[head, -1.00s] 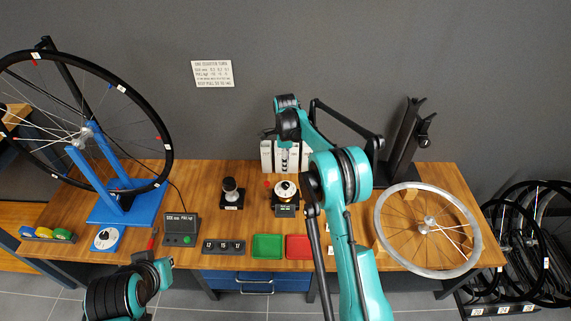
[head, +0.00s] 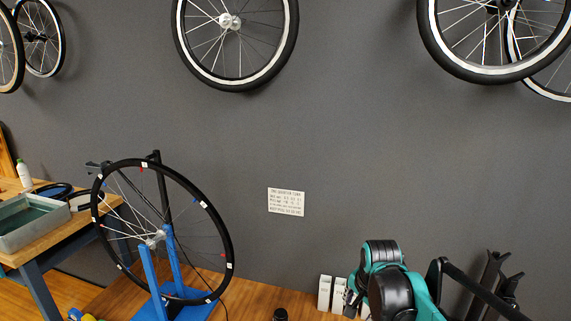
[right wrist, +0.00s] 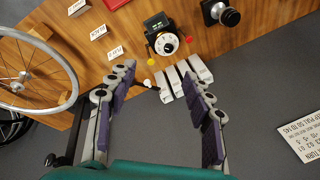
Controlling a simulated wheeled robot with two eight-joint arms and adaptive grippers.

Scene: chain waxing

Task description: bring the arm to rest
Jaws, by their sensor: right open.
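My right arm (head: 385,280) rises at the lower right of the head view, in front of the grey wall and near the white boxes (head: 325,292). My right gripper (right wrist: 155,82) shows in the right wrist view with its two fingers wide apart and nothing between them. The white boxes also show there at the table edge (right wrist: 187,85), just beyond the fingertips. My left gripper is in neither current view.
A spoked wheel (head: 222,235) stands in a blue truing stand (head: 152,285) on the wooden bench. A metal tray (head: 32,222) sits on a side table. The right wrist view shows a dial gauge (right wrist: 166,43) and a silver rim (right wrist: 72,75). Wheels hang on the wall (head: 350,140).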

